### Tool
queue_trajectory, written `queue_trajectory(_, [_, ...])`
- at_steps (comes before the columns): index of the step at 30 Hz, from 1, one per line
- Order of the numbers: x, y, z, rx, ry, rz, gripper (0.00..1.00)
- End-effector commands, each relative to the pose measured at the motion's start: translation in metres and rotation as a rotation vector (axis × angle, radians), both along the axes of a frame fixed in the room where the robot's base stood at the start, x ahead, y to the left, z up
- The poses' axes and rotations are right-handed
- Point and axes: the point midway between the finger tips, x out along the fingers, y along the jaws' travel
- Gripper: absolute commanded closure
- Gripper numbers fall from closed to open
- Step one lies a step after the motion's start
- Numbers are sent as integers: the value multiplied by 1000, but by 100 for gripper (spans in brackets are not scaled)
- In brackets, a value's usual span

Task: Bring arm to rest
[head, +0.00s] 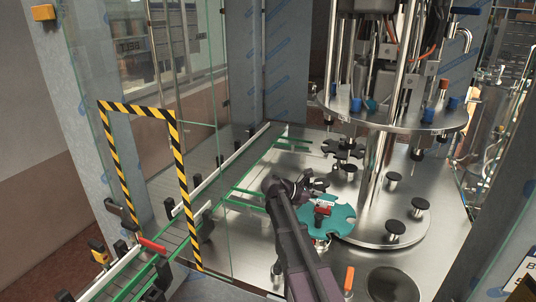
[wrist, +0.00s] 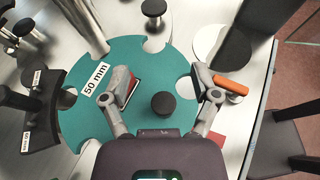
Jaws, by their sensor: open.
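My gripper (head: 305,188) is at the end of my dark arm, over the steel machine table (head: 265,195). In the wrist view my gripper (wrist: 164,82) is open, with its two fingers apart and nothing between the tips. Below it is a teal star wheel (wrist: 85,115) with rounded notches and a "50 mm" label. The wheel's black knob (wrist: 163,104) lies below and between the fingers. The teal wheel (head: 340,226) also shows in the head view, partly behind my arm. A small red part shows by the left finger; its shape is partly hidden.
A green-railed conveyor (head: 180,228) runs left through an opening framed in yellow-black tape (head: 180,150). Glass panels stand at left. A round steel turret (head: 385,115) with posts stands behind the wheel. An orange handle (wrist: 231,85) is near the right finger.

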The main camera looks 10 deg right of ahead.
Motion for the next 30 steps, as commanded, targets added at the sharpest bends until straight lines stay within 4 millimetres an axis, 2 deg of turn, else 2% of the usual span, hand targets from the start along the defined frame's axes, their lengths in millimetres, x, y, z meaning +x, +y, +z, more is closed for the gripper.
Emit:
queue_trajectory(8, [-14, 6, -14, 72, -97, -31, 22])
queue_trajectory(14, [-40, 24, -41, 229, -298, -124, 22])
queue_trajectory(21, [-77, 59, -77, 466, -575, -337, 22])
queue_trajectory(30, [-121, 113, -107, 731, -846, -721, 22])
